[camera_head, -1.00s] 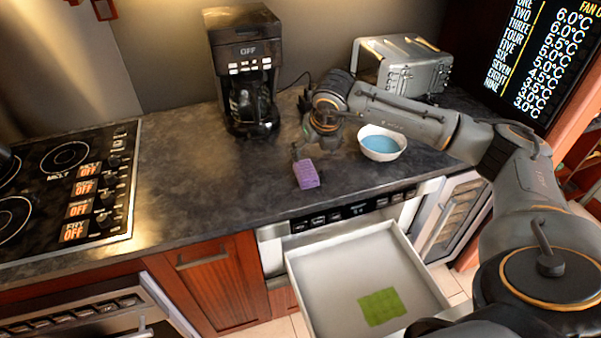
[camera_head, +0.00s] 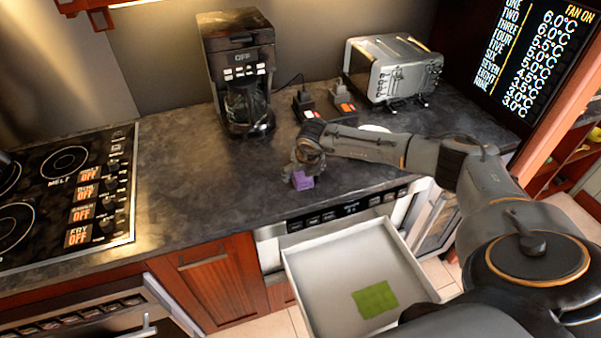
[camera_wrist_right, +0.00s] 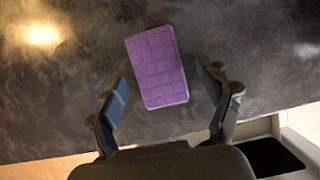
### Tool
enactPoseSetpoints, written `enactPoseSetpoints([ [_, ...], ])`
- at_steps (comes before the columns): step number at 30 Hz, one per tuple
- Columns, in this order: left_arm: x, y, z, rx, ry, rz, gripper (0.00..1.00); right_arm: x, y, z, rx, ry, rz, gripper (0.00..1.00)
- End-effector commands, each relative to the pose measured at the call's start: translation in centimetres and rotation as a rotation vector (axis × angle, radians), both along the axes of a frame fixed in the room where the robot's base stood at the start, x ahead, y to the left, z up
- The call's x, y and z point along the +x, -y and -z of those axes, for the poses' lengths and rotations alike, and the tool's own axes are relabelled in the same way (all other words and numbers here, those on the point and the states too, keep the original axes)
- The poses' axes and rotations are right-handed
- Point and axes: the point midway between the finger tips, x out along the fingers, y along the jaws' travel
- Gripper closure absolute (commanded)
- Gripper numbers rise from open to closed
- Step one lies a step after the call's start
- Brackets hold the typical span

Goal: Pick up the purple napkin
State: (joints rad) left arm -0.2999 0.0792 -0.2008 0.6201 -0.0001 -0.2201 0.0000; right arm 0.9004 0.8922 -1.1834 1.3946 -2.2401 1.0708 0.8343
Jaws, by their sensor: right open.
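The purple napkin (camera_head: 303,181) lies on the dark countertop near its front edge, left of the open drawer's far right corner. In the right wrist view the napkin (camera_wrist_right: 157,67) is a quilted purple rectangle, slightly tilted, ahead of and partly between the open fingers. My right gripper (camera_head: 297,174) is over the napkin and hides part of it in the head view. In the wrist view the right gripper (camera_wrist_right: 168,100) has its fingers spread on either side, with gaps to the napkin. My left gripper is not in view.
An open drawer (camera_head: 325,290) holds a green cloth (camera_head: 375,299) below the counter edge. A coffee maker (camera_head: 240,75) and a toaster (camera_head: 392,70) stand at the back. A bowl (camera_head: 375,128) is mostly hidden behind my right arm. A stove (camera_head: 65,190) is at left; the counter between is clear.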

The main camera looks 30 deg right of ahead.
Motion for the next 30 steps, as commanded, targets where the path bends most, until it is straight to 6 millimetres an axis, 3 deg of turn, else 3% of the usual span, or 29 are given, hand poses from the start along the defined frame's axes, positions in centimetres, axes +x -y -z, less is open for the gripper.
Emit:
enactPoseSetpoints([
  [4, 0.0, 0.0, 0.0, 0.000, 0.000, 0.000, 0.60, 0.0, 0.0, 0.0, 0.000, 0.000, 0.000, 0.22],
  [5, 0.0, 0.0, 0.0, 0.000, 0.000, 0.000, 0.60, 0.0, 0.0, 0.0, 0.000, 0.000, 0.000, 0.26],
  [12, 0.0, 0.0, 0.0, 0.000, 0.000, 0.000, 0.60, 0.0, 0.0, 0.0, 0.000, 0.000, 0.001, 0.75],
  [23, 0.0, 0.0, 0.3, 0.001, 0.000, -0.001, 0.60, 0.0, 0.0, -0.2, 0.000, 0.001, 0.001, 0.76],
  [30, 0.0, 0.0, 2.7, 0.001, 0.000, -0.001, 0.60, 0.2, 0.0, -2.4, 0.001, 0.008, 0.000, 0.76],
])
